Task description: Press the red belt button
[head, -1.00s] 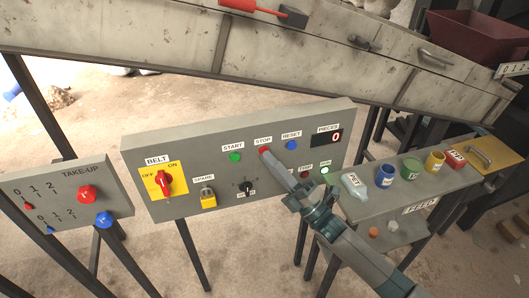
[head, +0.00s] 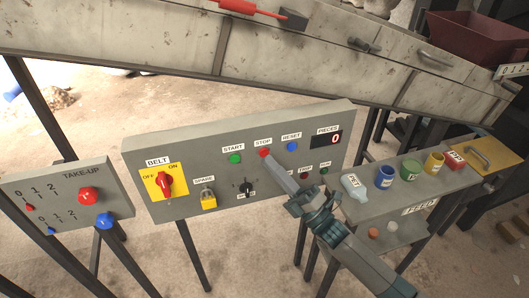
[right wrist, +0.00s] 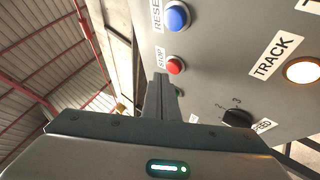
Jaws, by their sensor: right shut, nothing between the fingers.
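The red STOP button (head: 264,152) sits in the upper row of the grey control panel (head: 225,180), between the green START button (head: 235,159) and the blue RESET button (head: 292,146). My right gripper (head: 270,157) is shut and empty, its fingertips at the STOP button's lower right edge in the head view. In the right wrist view the red button (right wrist: 175,65) shows just beyond the fingertips (right wrist: 160,77); I cannot tell whether they touch it. My left gripper is out of view.
The panel also has a red BELT switch (head: 164,183), a padlock (head: 208,199), a black knob (head: 246,188) and a display reading 0 (head: 327,138). A TAKE-UP box (head: 65,215) stands left. A feed shelf (head: 425,186) with several containers stands right.

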